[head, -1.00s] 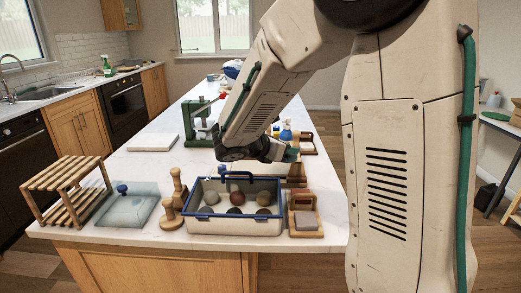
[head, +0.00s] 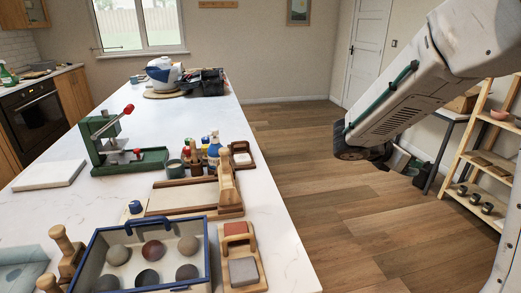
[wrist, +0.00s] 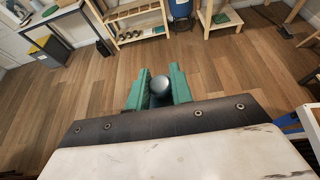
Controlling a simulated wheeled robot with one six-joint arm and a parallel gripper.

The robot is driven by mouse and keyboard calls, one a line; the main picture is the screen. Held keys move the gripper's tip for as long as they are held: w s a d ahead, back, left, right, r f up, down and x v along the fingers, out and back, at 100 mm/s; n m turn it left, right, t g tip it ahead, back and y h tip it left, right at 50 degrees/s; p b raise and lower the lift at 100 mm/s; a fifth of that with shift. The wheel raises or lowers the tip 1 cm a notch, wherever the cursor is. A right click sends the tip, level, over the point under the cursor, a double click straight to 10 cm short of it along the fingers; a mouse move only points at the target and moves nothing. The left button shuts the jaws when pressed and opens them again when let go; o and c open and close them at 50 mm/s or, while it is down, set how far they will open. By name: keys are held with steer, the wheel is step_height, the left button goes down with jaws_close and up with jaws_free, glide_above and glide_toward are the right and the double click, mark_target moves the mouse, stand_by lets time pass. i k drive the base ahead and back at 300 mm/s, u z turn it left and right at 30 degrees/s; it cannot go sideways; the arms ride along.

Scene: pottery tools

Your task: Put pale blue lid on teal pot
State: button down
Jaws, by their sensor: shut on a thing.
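My gripper (wrist: 159,92) is shut on a small, round grey-blue thing (wrist: 160,83) in the wrist view. It looks like a knob or small lid; its lower part is hidden between the green fingers. In the head view my gripper (head: 400,160) is over the floor to the right of the counter, and what it holds cannot be made out there. A small grey-teal pot (head: 175,169), seemingly open with a dark inside, stands upright on the counter beside several small tools, well left of my gripper.
A blue-rimmed tray (head: 212,250) with several round lumps sits at the counter's front. Wooden blocks, a green press (head: 135,160) and bottles stand around the pot. Open wooden shelves (head: 478,165) are at the right. Floor between is clear.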

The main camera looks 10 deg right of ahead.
mark_target(174, 164)
steer(key=z, duration=1)
steer(key=i, duration=2.8)
steer(key=u, duration=3.65)
steer(key=i, duration=0.55)
steer(key=z, duration=0.05)
